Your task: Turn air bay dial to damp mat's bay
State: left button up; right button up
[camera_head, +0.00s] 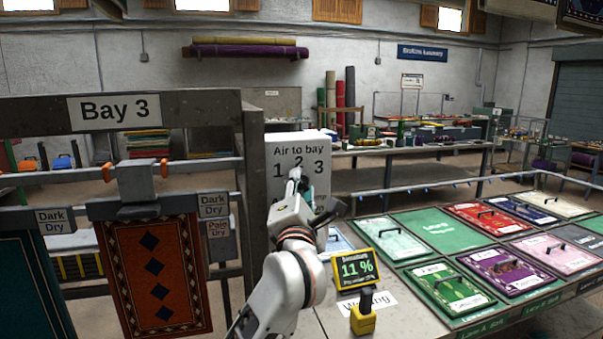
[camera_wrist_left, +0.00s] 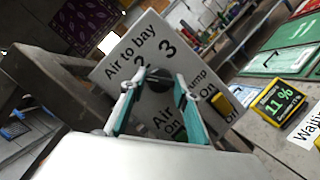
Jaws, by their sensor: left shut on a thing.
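The white control panel (camera_head: 285,150) reads "Air to bay" with 1, 2 and 3. It also shows close up in the left wrist view (camera_wrist_left: 118,70). The dark round dial (camera_wrist_left: 158,78) sits below the numbers. My left gripper (camera_wrist_left: 157,88) has its two fingers on either side of the dial, shut on it; in the head view the gripper (camera_head: 298,182) covers the dial. I cannot tell which number the dial points to. A red patterned mat (camera_head: 155,282) and a teal mat (camera_head: 30,285) hang under the "Bay 3" sign (camera_head: 114,110). My right gripper is out of view.
A yellow meter (camera_head: 356,268) reading 11 % stands on the bench right of my arm. A yellow switch (camera_wrist_left: 222,103) is on the panel's lower right. Labelled coloured panels (camera_head: 440,230) cover the right bench. A dark post (camera_head: 254,190) stands left of the panel.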

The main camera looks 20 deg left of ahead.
pick_arm(q)
jog(key=shift+a+r+m+g+h, duration=0.1)
jog(key=shift+r+m+g+h, duration=0.1)
jog(key=shift+m, duration=0.3)
jog(key=shift+r+m+g+h, duration=0.1)
jog(key=shift+m+h, duration=0.1)
jog(key=shift+m, duration=0.8)
jog(key=shift+m+g+h, duration=0.3)
jog(key=shift+m+g, duration=0.2)
jog(key=shift+m, duration=1.1)
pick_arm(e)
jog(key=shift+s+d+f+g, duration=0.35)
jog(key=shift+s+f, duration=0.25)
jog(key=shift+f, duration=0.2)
pick_arm(q)
jog(key=shift+g, duration=0.3)
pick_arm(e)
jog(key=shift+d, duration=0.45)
